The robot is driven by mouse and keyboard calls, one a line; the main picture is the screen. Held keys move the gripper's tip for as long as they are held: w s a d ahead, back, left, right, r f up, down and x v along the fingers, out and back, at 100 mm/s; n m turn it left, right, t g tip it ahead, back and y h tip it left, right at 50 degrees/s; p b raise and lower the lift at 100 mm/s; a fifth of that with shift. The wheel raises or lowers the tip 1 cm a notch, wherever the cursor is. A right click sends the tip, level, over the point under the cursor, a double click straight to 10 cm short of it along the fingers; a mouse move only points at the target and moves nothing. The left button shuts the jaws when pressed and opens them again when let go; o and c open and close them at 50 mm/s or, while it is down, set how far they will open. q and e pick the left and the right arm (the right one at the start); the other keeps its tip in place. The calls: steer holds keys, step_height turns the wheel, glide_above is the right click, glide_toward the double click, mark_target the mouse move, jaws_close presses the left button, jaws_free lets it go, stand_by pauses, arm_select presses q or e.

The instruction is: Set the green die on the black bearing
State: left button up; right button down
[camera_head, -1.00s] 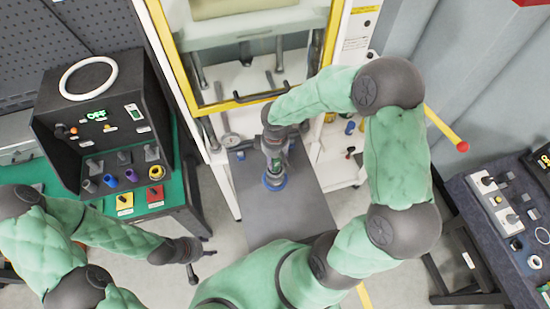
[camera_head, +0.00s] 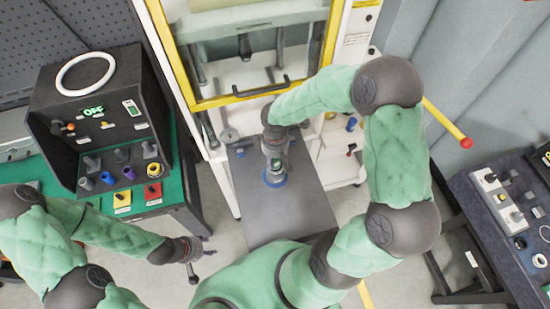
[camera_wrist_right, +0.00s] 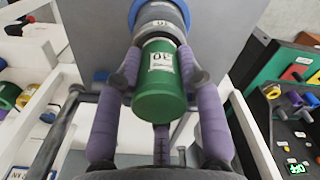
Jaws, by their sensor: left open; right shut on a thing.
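The green die (camera_wrist_right: 160,85), a green cylinder with a white label, is between the purple fingers of my right gripper (camera_wrist_right: 160,72), which is shut on it. In the head view the right gripper (camera_head: 276,160) is above the grey plate (camera_head: 290,215). A dark grey labelled cylinder (camera_wrist_right: 160,22), probably the black bearing, lines up directly beneath the die, inside a blue ring (camera_wrist_right: 186,8). The blue ring also shows in the head view (camera_head: 275,180). I cannot tell whether die and bearing touch. My left gripper (camera_head: 202,262) is open and empty, away at the lower left.
A machine with a yellow-framed window (camera_head: 240,100) stands behind the plate. A black test panel (camera_head: 105,130) with several coloured parts is on the green table at left. A dark table (camera_head: 500,240) with small parts is at right. The plate's front is clear.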

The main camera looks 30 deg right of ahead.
steer(key=shift+f+b, duration=0.25)
steer(key=shift+b, duration=0.1)
stand_by(0.6)
steer(key=c, duration=1.1)
jaws_free()
steer(key=o, duration=0.6)
steer(key=shift+c, duration=0.2)
steer(key=shift+r+p, duration=3.3)
steer(key=shift+r, duration=1.5)
steer(key=shift+f, duration=0.1)
